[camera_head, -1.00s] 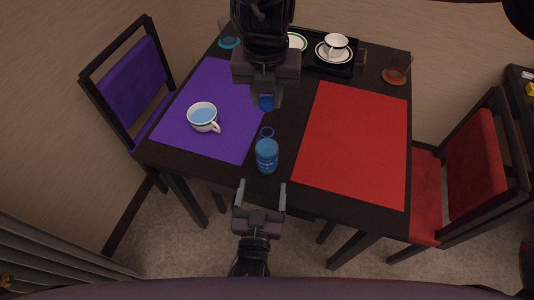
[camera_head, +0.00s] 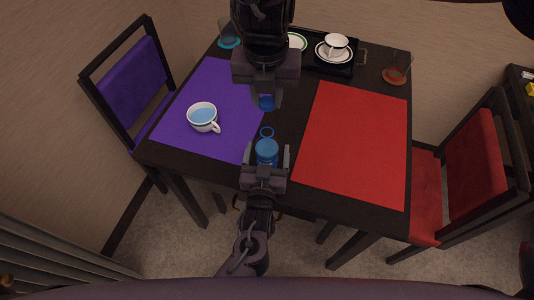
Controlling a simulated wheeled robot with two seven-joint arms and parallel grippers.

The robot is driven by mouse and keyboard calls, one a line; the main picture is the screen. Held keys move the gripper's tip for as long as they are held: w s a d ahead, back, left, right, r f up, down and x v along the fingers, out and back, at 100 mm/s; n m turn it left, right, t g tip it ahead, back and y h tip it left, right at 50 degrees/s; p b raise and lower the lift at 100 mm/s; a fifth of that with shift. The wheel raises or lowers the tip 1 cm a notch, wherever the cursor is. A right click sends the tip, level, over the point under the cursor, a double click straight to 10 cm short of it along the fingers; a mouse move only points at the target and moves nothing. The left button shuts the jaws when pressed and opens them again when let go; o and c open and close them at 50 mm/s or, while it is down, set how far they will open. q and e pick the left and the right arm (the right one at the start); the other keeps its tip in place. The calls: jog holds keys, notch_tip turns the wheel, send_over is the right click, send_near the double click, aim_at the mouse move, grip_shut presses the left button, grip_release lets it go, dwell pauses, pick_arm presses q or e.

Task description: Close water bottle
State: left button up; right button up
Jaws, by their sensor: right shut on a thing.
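The blue water bottle (camera_head: 267,147) stands upright near the front edge of the dark table, its top towards me. My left gripper (camera_head: 266,160) comes from the bottom, open, with one finger on each side of the bottle and small gaps visible. It hides the lower bottle. My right gripper (camera_head: 267,97) hangs from the top of the view, shut on a small blue cap (camera_head: 267,103). The cap is behind the bottle in the picture, apart from it. A blue ring (camera_head: 267,132) shows just behind the bottle top.
A purple mat (camera_head: 185,135) with a white cup of blue liquid (camera_head: 203,117) lies left, and a red mat (camera_head: 355,140) right. Chairs flank the table.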

pick_arm(q)
jog(key=c, duration=1.5)
pick_arm(e)
send_over(267, 129)
jog(key=shift+s+f, duration=0.1)
jog(key=shift+f, duration=2.4)
jog(key=shift+f, duration=0.15)
jog(key=shift+f, duration=0.75)
jog(key=shift+f, duration=0.6)
